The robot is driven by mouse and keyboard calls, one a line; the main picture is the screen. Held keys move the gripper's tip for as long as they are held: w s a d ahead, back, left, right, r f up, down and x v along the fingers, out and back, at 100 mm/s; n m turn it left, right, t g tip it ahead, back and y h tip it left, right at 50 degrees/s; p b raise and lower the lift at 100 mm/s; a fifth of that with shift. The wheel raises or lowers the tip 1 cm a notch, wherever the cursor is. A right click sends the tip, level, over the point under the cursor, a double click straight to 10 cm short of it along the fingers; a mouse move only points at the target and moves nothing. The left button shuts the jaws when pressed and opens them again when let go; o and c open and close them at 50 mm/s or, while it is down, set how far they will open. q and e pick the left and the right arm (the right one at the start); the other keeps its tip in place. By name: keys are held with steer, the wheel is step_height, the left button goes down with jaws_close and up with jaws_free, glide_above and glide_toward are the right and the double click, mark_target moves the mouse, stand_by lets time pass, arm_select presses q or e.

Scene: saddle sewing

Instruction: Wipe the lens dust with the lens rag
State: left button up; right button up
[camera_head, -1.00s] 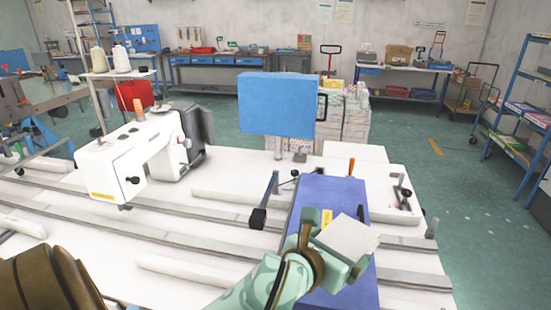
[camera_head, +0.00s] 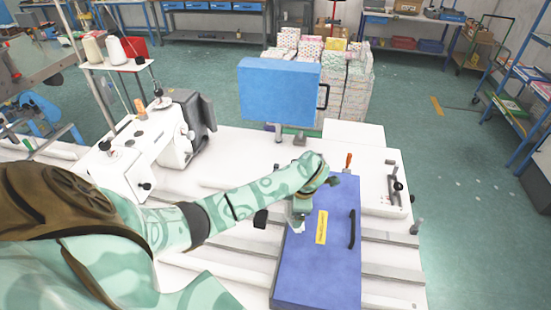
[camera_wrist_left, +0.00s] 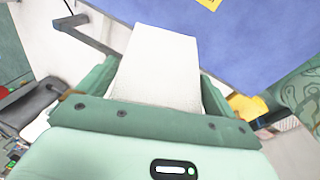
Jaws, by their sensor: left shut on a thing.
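My left gripper (camera_head: 298,213) reaches in from the left and points down by the left edge of a blue case (camera_head: 335,262). In the left wrist view it is shut on a flat white rag (camera_wrist_left: 160,68), which sticks out beyond its fingers. In the head view the rag is mostly hidden by the hand. The case has a yellow label (camera_head: 321,227) and a black handle (camera_head: 352,229) on top. Its blue surface also fills the upper right of the left wrist view (camera_wrist_left: 225,40). I cannot make out a lens or dust. My right gripper is not in view.
A white sewing machine (camera_head: 150,150) stands on the left of the white table. An upright blue panel (camera_head: 279,92) stands behind the case. A tray with a black-knobbed lever (camera_head: 385,185) is to the right. Long rails (camera_head: 225,265) cross the table.

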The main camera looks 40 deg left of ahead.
arm_select(q)
steer(key=s+a+r+m+g+y+p, duration=0.1)
steer(key=s+a+r+m+y+p, duration=0.15)
steer(key=a+p, duration=0.2)
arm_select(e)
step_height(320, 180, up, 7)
arm_select(q)
step_height(320, 180, down, 14)
steer(key=b, duration=1.2)
steer(key=shift+s+a+n, duration=0.15)
steer(key=shift+a+n, duration=0.2)
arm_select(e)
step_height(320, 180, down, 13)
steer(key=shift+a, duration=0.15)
arm_select(q)
steer(key=shift+s+a+r, duration=0.15)
steer(key=shift+s+a, duration=0.2)
steer(key=shift+a, duration=0.25)
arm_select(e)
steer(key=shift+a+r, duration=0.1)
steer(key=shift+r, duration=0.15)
arm_select(q)
steer(key=shift+w, duration=0.15)
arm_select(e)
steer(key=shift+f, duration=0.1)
